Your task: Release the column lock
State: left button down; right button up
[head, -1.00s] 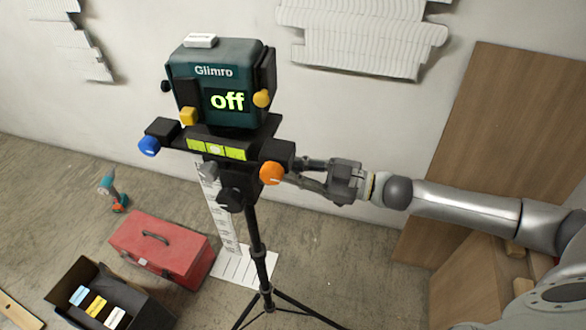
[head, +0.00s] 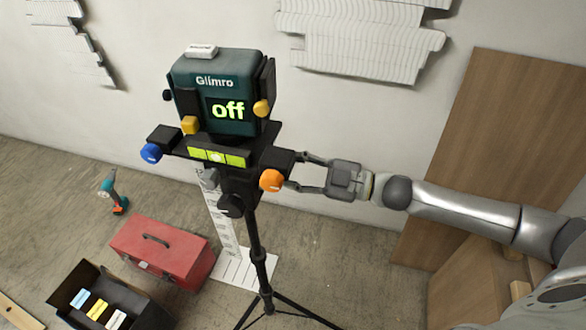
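A dark green Glimro device (head: 213,95) with a lit "off" display is mounted on a black tripod (head: 257,250). Below it are a yellow-green level (head: 217,157), a blue knob (head: 151,152) at left and an orange knob (head: 271,180) at right. A dark knob (head: 231,205) sits lower, at the top of the column. I cannot tell which knob is the column lock. My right gripper (head: 296,171) reaches in from the right, open, its fingertips beside the black block that bears the orange knob. Contact is unclear. My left gripper is out of view.
A red toolbox (head: 165,250), an open black box (head: 135,297) of coloured blocks and a drill (head: 115,195) lie on the floor at left. A white scale (head: 218,215) stands behind the tripod. Wooden panels (head: 500,140) lean at right. The tripod legs spread low at centre.

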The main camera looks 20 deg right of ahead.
jog(key=v, duration=1.2)
dwell(0.5)
jog(key=w+d+f+m+t+h, duration=0.1)
jog(key=d+f+m+h, duration=0.25)
jog(key=f, duration=0.55)
jog(key=w+d+f+m+t+h, duration=0.1)
jog(key=d+f+m+h, duration=0.25)
jog(key=f, duration=0.55)
jog(key=w+d+f+m+t+h, duration=0.15)
jog(key=d+f+h, duration=0.3)
jog(key=f, duration=0.45)
jog(key=s+d+f+m+g+h, duration=0.1)
jog(key=s+f+m+g, duration=0.1)
jog(key=s+f, duration=0.45)
jog(key=s+f+m+g+h, duration=0.2)
jog(key=s+f, duration=0.1)
jog(key=f, duration=0.7)
jog(key=s+a+f+m+g, duration=0.1)
jog(key=s+a+f, duration=0.3)
jog(key=s, duration=0.6)
jog(key=s+a+f+m+g, duration=0.1)
jog(key=s+a+f+g, duration=0.3)
jog(key=s, duration=0.6)
jog(key=s+a+f+m+g, duration=0.1)
jog(key=s+a+f+g, duration=0.2)
jog(key=s+a+f, duration=0.3)
jog(key=s+f, duration=0.2)
jog(key=s, duration=0.2)
jog(key=shift+s+a, duration=0.2)
jog(key=shift+s, duration=0.1)
